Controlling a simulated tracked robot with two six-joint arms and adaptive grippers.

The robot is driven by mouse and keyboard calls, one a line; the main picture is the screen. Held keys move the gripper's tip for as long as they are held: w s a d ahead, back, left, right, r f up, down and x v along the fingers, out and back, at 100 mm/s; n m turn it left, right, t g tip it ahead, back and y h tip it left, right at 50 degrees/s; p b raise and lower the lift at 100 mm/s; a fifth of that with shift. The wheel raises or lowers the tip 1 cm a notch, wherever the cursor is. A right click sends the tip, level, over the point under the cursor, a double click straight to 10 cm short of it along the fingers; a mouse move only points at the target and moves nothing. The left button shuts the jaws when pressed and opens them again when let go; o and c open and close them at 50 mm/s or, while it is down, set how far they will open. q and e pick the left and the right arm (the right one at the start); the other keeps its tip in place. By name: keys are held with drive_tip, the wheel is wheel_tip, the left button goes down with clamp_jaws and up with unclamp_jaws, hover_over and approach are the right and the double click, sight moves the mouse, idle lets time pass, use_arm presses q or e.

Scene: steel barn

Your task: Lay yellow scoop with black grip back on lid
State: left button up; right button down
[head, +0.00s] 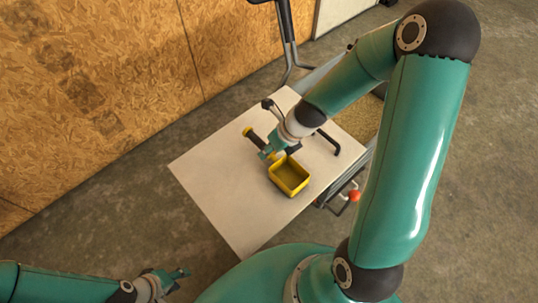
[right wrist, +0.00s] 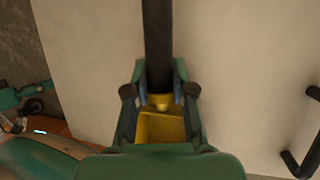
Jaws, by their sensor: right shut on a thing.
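The yellow scoop (head: 289,188) with the black grip (head: 256,139) is over the pale, flat lid (head: 215,175), its open bowl facing up. My right gripper (head: 268,153) is shut on the scoop near where the grip meets the bowl. In the right wrist view the black grip (right wrist: 158,45) runs up between the fingers, and part of the yellow bowl (right wrist: 160,128) shows below them. I cannot tell whether the scoop touches the lid. My left gripper (head: 178,276) is open and empty, low at the left, away from the lid.
A black handle (head: 330,143) stands on the lid's right side. Beyond the right edge is a bin with grain-like contents (head: 366,118). A red knob (head: 354,196) sits by the near right edge. The lid's left part is bare. A chipboard wall (head: 90,90) stands behind.

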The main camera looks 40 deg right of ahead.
use_arm(q)
drive_tip(key=shift+f, duration=0.2)
use_arm(e)
drive_tip(key=shift+f, duration=0.2)
drive_tip(key=c, duration=1)
unclamp_jaws()
drive_tip(key=shift+f, duration=0.1)
use_arm(q)
drive_tip(key=shift+f, duration=0.1)
wheel_tip(320, 180, up, 8)
drive_tip(key=p, duration=0.8)
use_arm(e)
drive_tip(key=v, duration=1.2)
drive_tip(key=shift+d, duration=0.1)
